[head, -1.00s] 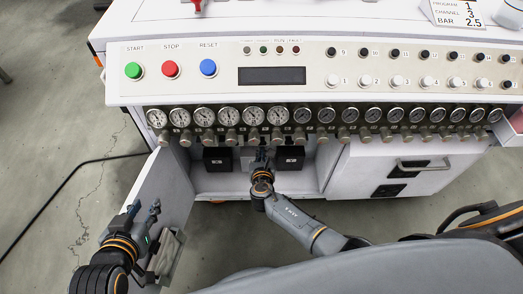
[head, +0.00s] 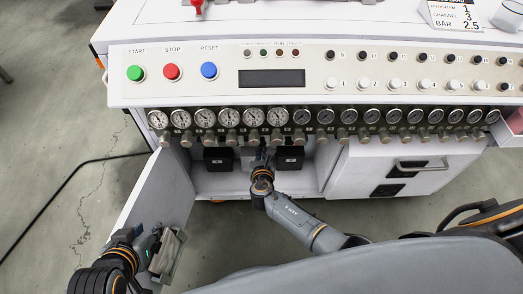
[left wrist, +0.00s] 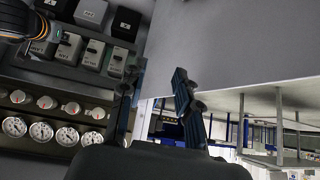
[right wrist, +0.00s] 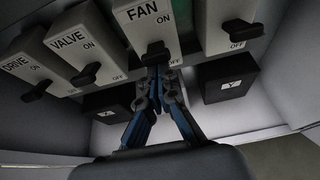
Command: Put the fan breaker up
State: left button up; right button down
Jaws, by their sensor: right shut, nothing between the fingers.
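The fan breaker (right wrist: 150,22) is a pale grey block labelled FAN with ON and OFF marks, at the top middle of the right wrist view. Its black lever (right wrist: 157,54) sits by the lower end, beside the OFF mark. My right gripper (right wrist: 160,76) is shut and empty, with its fingertips just below that lever; I cannot tell if they touch. In the head view my right gripper (head: 262,152) reaches into the open cabinet under the gauges, where the breakers are hidden. My left gripper (left wrist: 158,88) is open and empty, beside the cabinet's open door (head: 158,192).
The valve breaker (right wrist: 75,45) and drive breaker (right wrist: 28,67) stand left of the fan breaker, and another breaker (right wrist: 222,22) right of it. A row of gauges (head: 253,118) overhangs the opening.

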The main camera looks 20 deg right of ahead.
pick_arm(q)
jog(key=shift+s+a+f+g, duration=0.3)
jog(key=shift+s+f, duration=0.05)
jog(key=shift+s, duration=0.2)
pick_arm(e)
jog(key=shift+r, duration=0.1)
pick_arm(q)
jog(key=shift+f, duration=0.1)
pick_arm(e)
jog(key=v, duration=1.2)
